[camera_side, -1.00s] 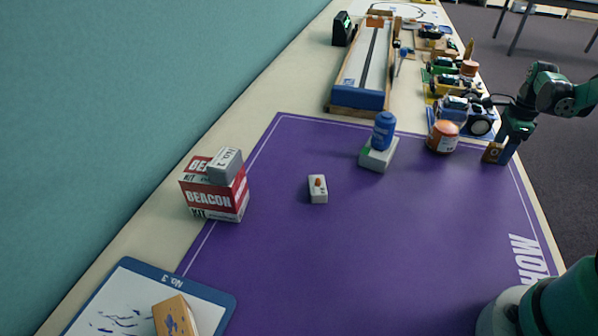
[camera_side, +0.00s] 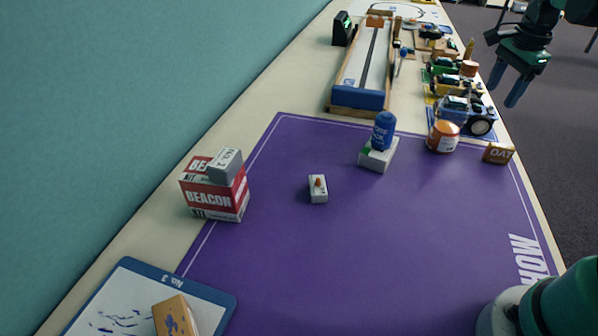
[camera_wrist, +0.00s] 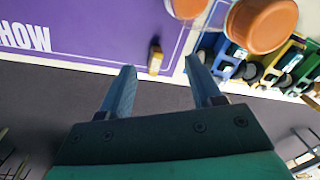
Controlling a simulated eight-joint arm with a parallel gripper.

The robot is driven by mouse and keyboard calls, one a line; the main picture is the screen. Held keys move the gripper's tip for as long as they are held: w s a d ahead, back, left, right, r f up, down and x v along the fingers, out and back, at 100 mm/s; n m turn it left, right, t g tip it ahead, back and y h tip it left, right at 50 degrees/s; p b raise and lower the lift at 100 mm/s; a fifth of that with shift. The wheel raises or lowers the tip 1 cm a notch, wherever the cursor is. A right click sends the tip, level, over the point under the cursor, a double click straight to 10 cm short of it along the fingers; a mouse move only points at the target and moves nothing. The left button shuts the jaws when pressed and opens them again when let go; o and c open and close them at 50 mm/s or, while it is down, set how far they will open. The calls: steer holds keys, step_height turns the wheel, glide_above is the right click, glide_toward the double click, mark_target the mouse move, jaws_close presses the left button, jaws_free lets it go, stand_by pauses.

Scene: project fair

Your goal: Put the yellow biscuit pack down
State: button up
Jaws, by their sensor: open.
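The biscuit pack (camera_side: 498,153), a small yellow-brown box with "OAT" on its side, stands on the purple mat (camera_side: 400,240) near its far right corner. It also shows in the wrist view (camera_wrist: 155,60), at the mat's edge beyond the fingertips. My gripper (camera_side: 505,88) is open and empty, raised above and clear of the pack, off the table's right edge. In the wrist view both fingers (camera_wrist: 158,78) are spread with nothing between them.
An orange-lidded jar (camera_side: 443,137) stands just left of the pack, with a blue toy truck (camera_side: 465,113) behind. A blue bottle (camera_side: 383,130) stands on a white box (camera_side: 378,155). A red BEACON box (camera_side: 215,196) is at left. The mat's middle right is clear.

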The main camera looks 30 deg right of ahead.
steer(key=s+a+f+n+t, duration=0.1)
steer(key=a+n+t, duration=0.2)
steer(key=a+n, duration=0.8)
steer(key=s+a+f+n+t, duration=0.1)
steer(key=s+a+n+t, duration=0.1)
steer(key=a+n, duration=0.8)
steer(key=shift+a+n+t+y, duration=0.4)
steer(key=shift+a+t, duration=0.2)
steer(key=shift+a, duration=0.9)
steer(key=shift+s, duration=0.1)
